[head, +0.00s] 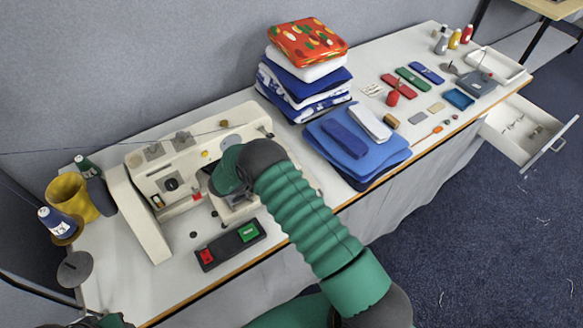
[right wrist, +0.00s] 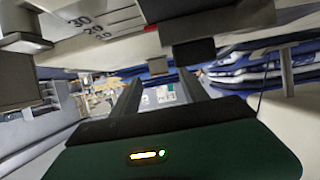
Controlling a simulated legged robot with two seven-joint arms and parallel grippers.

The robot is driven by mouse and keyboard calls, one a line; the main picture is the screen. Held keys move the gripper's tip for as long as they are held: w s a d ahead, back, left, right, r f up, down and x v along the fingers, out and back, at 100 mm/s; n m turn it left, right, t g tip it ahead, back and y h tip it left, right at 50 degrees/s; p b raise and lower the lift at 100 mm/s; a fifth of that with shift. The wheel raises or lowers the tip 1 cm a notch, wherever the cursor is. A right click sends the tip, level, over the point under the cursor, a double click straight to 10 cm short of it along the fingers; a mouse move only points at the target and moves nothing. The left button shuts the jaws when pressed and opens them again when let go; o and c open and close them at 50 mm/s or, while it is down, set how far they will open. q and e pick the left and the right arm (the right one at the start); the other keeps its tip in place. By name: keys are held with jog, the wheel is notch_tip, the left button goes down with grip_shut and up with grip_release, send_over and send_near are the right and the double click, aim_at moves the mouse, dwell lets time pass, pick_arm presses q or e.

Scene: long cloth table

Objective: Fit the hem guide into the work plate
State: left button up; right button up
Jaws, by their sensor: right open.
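The cream sewing machine (head: 165,178) stands on the left half of the table. My right gripper (head: 230,200) reaches in over its front, and my green and dark arm hides most of the sewing area in the head view. In the right wrist view my gripper (right wrist: 160,90) is open, its two dark fingers apart with nothing visibly held between them. A pale plate with printed numbers (right wrist: 95,20), apparently the work plate, shows beyond the fingers at upper left. A dark block (right wrist: 187,50) is just above the fingers; I cannot tell what it is. I cannot make out the hem guide.
A control box with red and green buttons (head: 230,245) lies in front of the machine. Folded blue cloths (head: 365,150) and a cloth stack (head: 305,75) stand right of it. A yellow pot (head: 72,196) is at left. An open drawer (head: 525,130) juts out at right.

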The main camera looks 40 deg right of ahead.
jog(key=b+v, duration=0.2)
jog(key=v, duration=1.3)
jog(key=shift+a, duration=0.35)
jog(key=shift+w+r, duration=0.1)
